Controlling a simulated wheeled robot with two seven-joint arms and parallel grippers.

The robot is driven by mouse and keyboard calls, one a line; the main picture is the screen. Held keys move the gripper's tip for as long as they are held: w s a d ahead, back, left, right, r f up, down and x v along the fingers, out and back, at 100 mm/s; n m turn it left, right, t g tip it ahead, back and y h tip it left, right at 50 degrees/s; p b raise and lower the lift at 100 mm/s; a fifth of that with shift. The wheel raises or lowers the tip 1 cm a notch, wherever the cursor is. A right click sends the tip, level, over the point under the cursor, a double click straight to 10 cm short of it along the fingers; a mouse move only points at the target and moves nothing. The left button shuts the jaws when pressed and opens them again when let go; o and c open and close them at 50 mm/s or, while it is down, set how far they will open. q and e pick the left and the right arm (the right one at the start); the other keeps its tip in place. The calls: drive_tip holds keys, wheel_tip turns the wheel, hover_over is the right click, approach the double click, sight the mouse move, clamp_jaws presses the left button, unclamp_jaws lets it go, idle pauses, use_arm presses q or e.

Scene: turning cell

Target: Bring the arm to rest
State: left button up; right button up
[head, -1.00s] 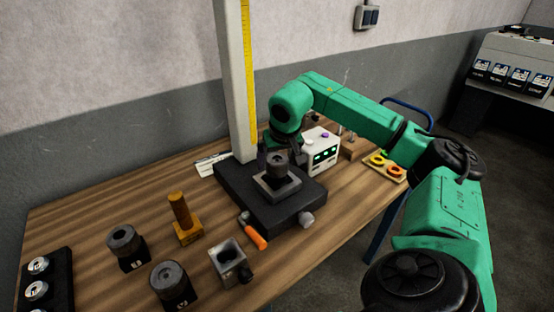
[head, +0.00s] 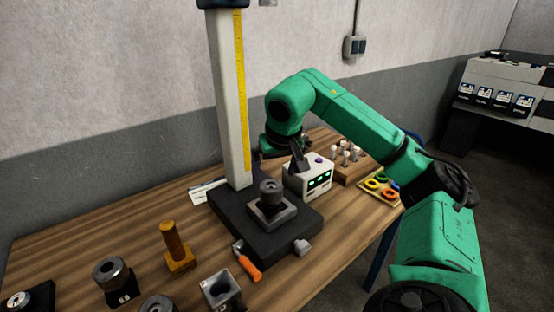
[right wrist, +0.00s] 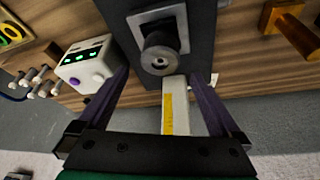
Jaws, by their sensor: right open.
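My right arm, green, reaches in from the right in the head view. Its gripper (head: 277,162) is above the back of the bench, beside the white column and partly in front of the white box. In the right wrist view the two dark fingers (right wrist: 162,92) are spread wide with nothing held between them. A dark grey cylindrical part (head: 270,190) sits upright on the square seat of the black base (head: 247,238), clear of the fingers. It also shows beyond the fingertips in the right wrist view (right wrist: 160,58). My left gripper is not in view.
The white column (head: 228,110) with a yellow scale rises from the base. A white box (head: 308,182) with green displays, a wooden pin block (head: 350,170) and a tray of coloured rings (head: 378,190) stand to the right. An orange-handled tool (head: 248,266) and several fixtures lie in front.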

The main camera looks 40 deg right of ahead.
drive_tip(key=v, duration=0.7)
drive_tip(key=shift+p, duration=0.45)
drive_tip(key=shift+r, duration=0.15)
